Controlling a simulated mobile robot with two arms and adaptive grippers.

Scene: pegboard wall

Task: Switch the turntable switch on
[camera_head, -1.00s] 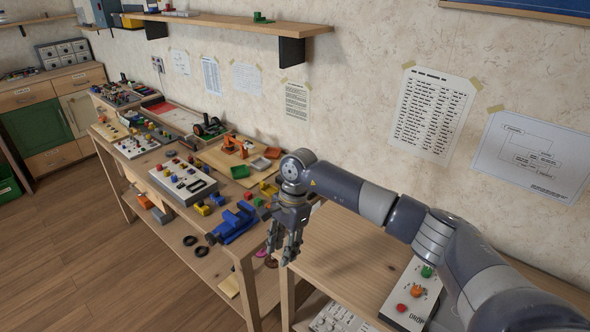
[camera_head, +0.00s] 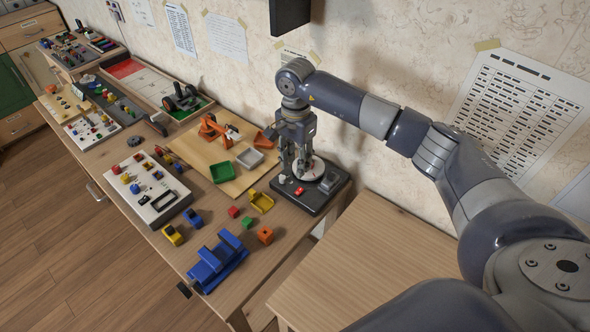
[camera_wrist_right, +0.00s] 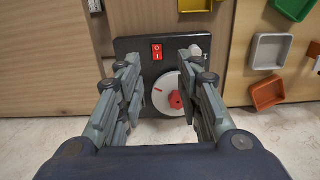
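The turntable has a black base (camera_head: 312,203) and a white disc (camera_head: 316,170). It stands at the right end of the long bench by the wall. A small red switch (camera_head: 299,191) sits on the front of its base. In the right wrist view the red switch (camera_wrist_right: 157,52) is a rocker with white marks; which side is pressed is unclear. My right gripper (camera_head: 294,172) points down over the turntable, fingers apart and empty. My left gripper is not in view.
A green tray (camera_head: 222,172), a grey tray (camera_head: 249,158) and a yellow tray (camera_head: 261,201) lie left of the turntable. A blue vise-like object (camera_head: 217,263) and small blocks sit nearer. A bare wooden table (camera_head: 345,265) stands at right. The wall is close behind.

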